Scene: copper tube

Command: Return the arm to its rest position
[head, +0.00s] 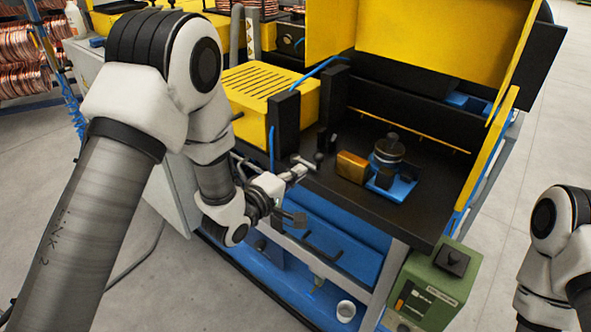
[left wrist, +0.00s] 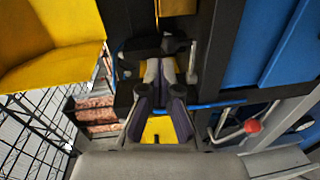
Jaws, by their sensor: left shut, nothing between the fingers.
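My left arm (head: 85,225) comes in from the left of the head view and bends down at the elbow to the front edge of the machine. My left gripper (head: 298,172) is small in the head view, beside the front edge of the black worktop. In the left wrist view my left gripper (left wrist: 161,75) shows its fingers close together, shut with nothing between them. My right arm (head: 558,245) shows only in part at the right edge of the head view; its gripper is out of view.
The machine has a black worktop (head: 400,155), a yellow slotted box (head: 262,95), and a blue fixture (head: 397,187) with a round dark part. A green box (head: 433,282) stands at the front right. Copper coils (head: 25,65) lie at the back left. Grey floor is clear at right.

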